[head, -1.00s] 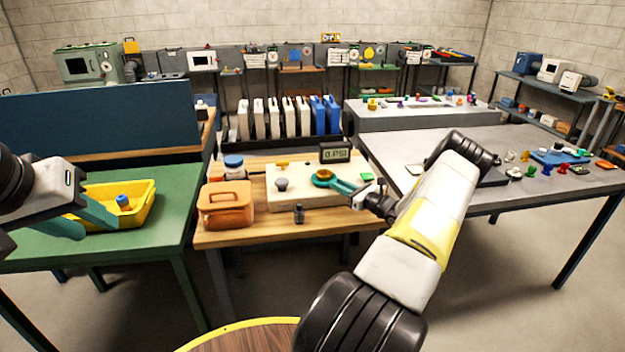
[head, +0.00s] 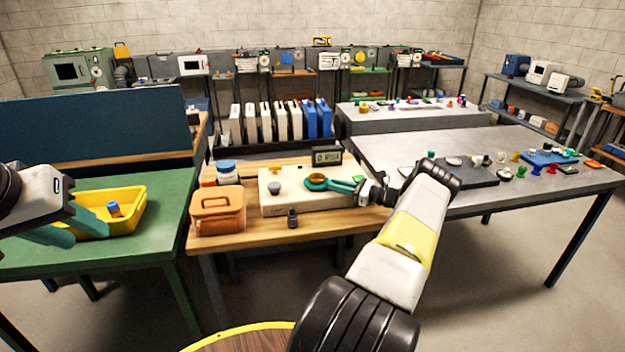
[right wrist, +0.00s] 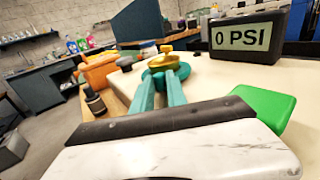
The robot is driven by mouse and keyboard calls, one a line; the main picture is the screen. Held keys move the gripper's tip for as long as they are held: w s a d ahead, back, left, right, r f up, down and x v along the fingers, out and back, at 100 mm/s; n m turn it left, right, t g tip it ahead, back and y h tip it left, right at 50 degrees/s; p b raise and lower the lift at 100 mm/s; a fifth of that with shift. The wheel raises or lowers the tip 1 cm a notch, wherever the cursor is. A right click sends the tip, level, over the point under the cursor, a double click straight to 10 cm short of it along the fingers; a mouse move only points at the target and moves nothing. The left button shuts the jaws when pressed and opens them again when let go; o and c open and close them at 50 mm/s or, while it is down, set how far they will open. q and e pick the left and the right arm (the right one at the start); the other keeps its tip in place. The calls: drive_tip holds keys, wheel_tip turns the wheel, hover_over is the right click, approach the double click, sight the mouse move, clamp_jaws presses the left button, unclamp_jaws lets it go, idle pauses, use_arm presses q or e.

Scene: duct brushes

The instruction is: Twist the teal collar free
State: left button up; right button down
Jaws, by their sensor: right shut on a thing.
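The teal collar (head: 316,183) is a ring on the top of a cream panel (head: 285,204) on the wooden table; it also shows in the right wrist view (right wrist: 153,76). A brass-coloured fitting (right wrist: 166,62) stands in its middle. My right gripper (head: 328,184) has long teal fingers that reach the collar from the right and are shut on it; in the right wrist view the fingertips (right wrist: 164,78) meet its near side. My left gripper (head: 82,228) is at the far left, beside the yellow bin, its teal fingers apart and apparently empty.
A display (head: 327,156) behind the collar reads 0 PSI in the right wrist view. A green block (right wrist: 262,108) lies right of my fingers. A grey knob (head: 274,188), a small dark bottle (head: 292,218) and an orange case (head: 217,211) are to the left. The yellow bin (head: 130,222) holds a blue-topped part.

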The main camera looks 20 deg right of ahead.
drive_tip(key=c, duration=1.3)
unclamp_jaws()
drive_tip(key=v, duration=0.7)
drive_tip(key=shift+s+d, duration=0.2)
drive_tip(key=shift+s, duration=0.05)
